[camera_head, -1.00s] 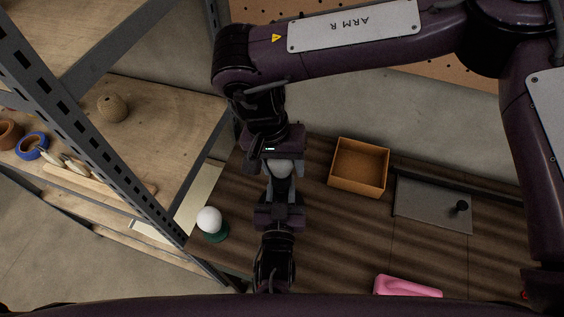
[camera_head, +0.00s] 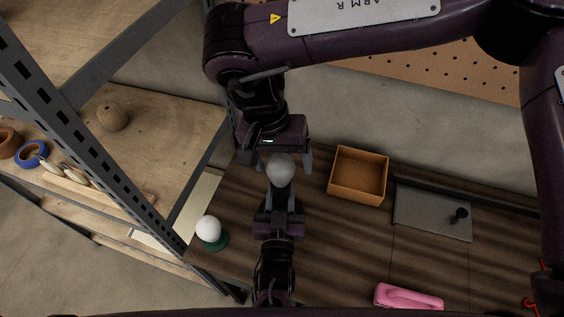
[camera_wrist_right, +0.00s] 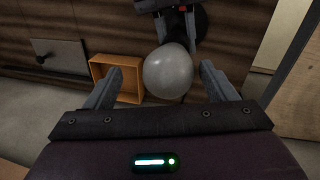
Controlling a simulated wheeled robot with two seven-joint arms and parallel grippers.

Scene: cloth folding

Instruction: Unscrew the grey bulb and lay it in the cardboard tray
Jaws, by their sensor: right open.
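The grey bulb (camera_head: 281,169) is a round, pale grey globe, upright above my left gripper (camera_head: 281,197). It also shows in the right wrist view (camera_wrist_right: 168,72). My right gripper (camera_head: 280,160) is open above the bulb, one finger to each side, with gaps between. In the right wrist view my right gripper (camera_wrist_right: 163,85) has its fingers spread around the globe. My left gripper's fingers stand at a dark part under the bulb; the bulb hides their grip. The cardboard tray (camera_head: 345,194) is empty, to the right of the bulb; it also shows in the right wrist view (camera_wrist_right: 103,62).
A white bulb (camera_head: 209,228) sits in a green base (camera_head: 216,243) at the table's left edge. A grey plate with a black knob (camera_head: 432,213) lies right of the tray, and a pink object (camera_head: 407,297) lies at the front. A metal shelf (camera_head: 120,170) stands to the left.

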